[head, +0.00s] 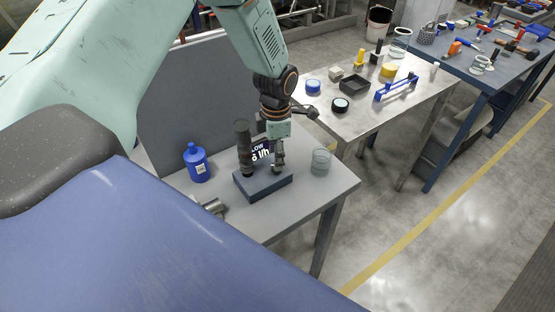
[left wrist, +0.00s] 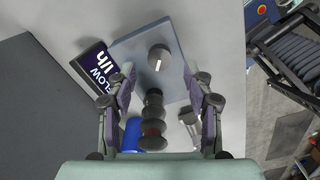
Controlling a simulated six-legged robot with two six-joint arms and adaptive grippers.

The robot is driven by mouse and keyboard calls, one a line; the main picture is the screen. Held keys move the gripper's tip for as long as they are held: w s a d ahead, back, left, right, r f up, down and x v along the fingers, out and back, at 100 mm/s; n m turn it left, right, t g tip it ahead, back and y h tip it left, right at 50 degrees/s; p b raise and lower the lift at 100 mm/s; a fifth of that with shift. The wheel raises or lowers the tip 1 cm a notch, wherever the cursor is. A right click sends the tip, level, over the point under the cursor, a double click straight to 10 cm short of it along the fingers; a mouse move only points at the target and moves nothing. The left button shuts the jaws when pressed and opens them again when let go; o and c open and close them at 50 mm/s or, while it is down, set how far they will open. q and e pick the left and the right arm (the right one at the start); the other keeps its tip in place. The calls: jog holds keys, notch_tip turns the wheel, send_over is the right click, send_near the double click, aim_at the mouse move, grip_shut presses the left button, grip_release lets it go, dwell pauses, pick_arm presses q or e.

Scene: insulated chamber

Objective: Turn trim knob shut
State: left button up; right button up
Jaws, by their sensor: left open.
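The trim knob (left wrist: 159,58) is a round grey cap with a white mark, on a blue-grey block that stands on the grey table. The block shows in the head view (head: 265,187) and in the left wrist view (left wrist: 179,88). A dark ribbed column (head: 243,146) rises from the block beside the knob. My left gripper (head: 278,168) points down over the block's right part. In the left wrist view its open fingers (left wrist: 159,72) are apart, with the knob between or just beyond the tips; contact cannot be told. In the head view the gripper hides the knob. My right gripper is not in view.
A flow display (head: 262,151) stands behind the block. A blue bottle (head: 196,163) is to the left, a glass jar (head: 321,161) to the right, a metal cylinder (head: 213,206) in front. A grey panel (head: 190,95) stands behind. The table's right front (head: 315,190) is clear.

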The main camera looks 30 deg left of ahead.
pick_arm(q)
notch_tip(320, 180, down, 3)
jog(key=shift+w+a+r, duration=0.1)
jog(key=shift+f, duration=0.35)
jog(key=shift+s+d, duration=0.2)
jog(key=shift+d, duration=0.05)
jog(key=shift+w+a+f, duration=0.15)
jog(key=shift+w+a, duration=0.05)
jog(key=c, duration=0.4)
jog(key=shift+d, duration=0.1)
grip_shut()
